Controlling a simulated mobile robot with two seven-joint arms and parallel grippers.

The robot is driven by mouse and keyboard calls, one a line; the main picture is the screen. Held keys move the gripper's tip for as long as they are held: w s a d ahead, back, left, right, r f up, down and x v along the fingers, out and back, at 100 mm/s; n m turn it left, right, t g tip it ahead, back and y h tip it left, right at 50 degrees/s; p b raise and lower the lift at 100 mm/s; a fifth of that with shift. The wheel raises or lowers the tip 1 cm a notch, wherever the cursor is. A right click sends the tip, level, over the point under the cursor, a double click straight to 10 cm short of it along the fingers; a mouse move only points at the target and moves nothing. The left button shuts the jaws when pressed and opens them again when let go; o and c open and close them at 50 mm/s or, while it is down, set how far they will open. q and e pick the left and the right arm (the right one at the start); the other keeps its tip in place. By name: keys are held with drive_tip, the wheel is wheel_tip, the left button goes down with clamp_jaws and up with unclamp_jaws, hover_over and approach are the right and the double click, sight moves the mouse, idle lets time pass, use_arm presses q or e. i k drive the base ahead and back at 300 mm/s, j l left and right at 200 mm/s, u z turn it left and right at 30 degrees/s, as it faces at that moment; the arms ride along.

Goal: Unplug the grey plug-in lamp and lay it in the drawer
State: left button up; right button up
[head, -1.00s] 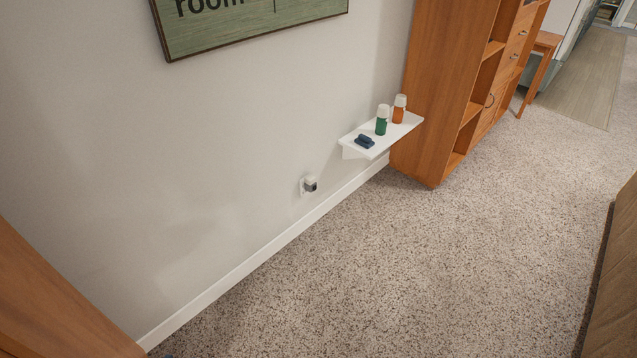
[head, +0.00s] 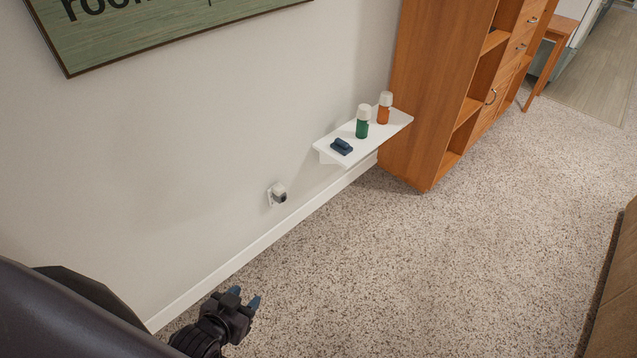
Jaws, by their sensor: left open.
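The grey plug-in lamp (head: 280,195) sits in a white outlet (head: 269,197) low on the wall, a little above the baseboard. My left gripper (head: 244,297) is in the lower left of the head view, below and left of the lamp and well apart from it. Its two bluish fingertips are spread with nothing between them. My right gripper is not in view. A wooden cabinet (head: 440,95) with drawers (head: 521,42) stands at the upper right; its drawers look shut. I cannot tell which drawer the task means.
A white wall shelf (head: 391,128) right of the lamp holds a green bottle (head: 363,122), an orange bottle (head: 384,108) and a dark blue object (head: 342,147). A green sign (head: 160,25) hangs above. Brown furniture (head: 612,285) borders the right. The carpet (head: 420,270) between is clear.

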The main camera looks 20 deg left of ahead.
sight(279, 190)
drive_tip(key=i+z, duration=0.3)
drive_tip(key=i, duration=0.95)
drive_tip(key=i+l+u, duration=0.15)
drive_tip(key=i+u, duration=0.25)
drive_tip(key=i+l+u, duration=0.4)
drive_tip(key=i, duration=0.15)
drive_tip(key=i+l+u, duration=0.1)
drive_tip(key=u, duration=0.25)
drive_tip(key=i+l+u, duration=0.2)
drive_tip(key=u, duration=0.15)
drive_tip(key=i+l+u, duration=0.45)
drive_tip(key=l+u, duration=0.75)
drive_tip(key=i+l, duration=0.05)
